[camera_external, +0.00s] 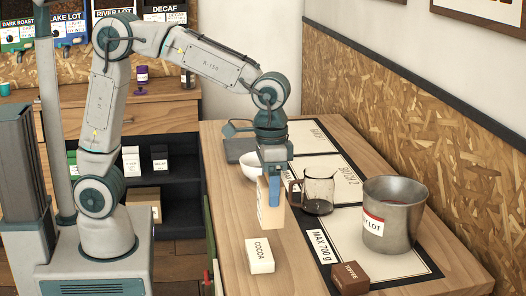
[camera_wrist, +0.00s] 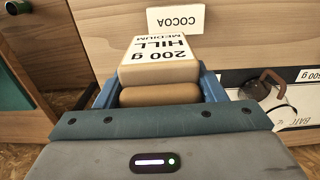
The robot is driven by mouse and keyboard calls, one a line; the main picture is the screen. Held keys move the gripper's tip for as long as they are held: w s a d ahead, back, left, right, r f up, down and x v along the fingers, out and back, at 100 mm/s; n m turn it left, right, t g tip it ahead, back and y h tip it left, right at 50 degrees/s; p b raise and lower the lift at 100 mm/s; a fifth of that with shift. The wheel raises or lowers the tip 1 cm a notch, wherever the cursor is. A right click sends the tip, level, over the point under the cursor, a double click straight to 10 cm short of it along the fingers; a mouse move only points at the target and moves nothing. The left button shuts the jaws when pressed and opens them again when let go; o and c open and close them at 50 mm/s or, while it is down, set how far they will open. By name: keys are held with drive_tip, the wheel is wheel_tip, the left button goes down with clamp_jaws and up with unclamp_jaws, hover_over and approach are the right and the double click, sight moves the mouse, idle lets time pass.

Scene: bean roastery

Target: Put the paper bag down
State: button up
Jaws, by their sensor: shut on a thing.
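The paper bag (camera_external: 268,207) is tan and upright in the external view. My gripper (camera_external: 272,192) points down and is shut on the bag's upper part. In the wrist view the bag (camera_wrist: 158,68) sits between the blue fingers of my gripper (camera_wrist: 157,92), its label reading "200 g HILL MEDIUM". The bag is over the wooden table (camera_external: 220,222), near its left side; whether its bottom touches the table is hard to tell.
A white COCOA box (camera_external: 259,256) stands in front of the bag. A brown TOFFEE box (camera_external: 350,277), a metal bucket (camera_external: 402,227) and a glass jug (camera_external: 318,190) stand to the right. A white bowl (camera_external: 249,168) is behind the bag. Bare wood lies around the COCOA box.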

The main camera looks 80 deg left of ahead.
drive_tip(key=w+d+f+b, duration=0.1)
drive_tip(key=w+d, duration=0.5)
drive_tip(key=w, duration=0.2)
drive_tip(key=shift+w+a+f+p, duration=0.45)
drive_tip(key=shift+w+a+f, duration=0.9)
drive_tip(key=shift+f, duration=0.5)
drive_tip(key=shift+w+a+f+p, duration=0.4)
drive_tip(key=shift+w+a+f, duration=0.85)
drive_tip(key=shift+f, duration=0.55)
drive_tip(key=shift+w+a+f+p, duration=0.45)
drive_tip(key=shift+w+a+f, duration=0.9)
drive_tip(key=shift+f, duration=0.5)
drive_tip(key=shift+d, duration=0.1)
drive_tip(key=shift+f, duration=0.2)
drive_tip(key=o, duration=1.1)
drive_tip(key=shift+r, duration=0.15)
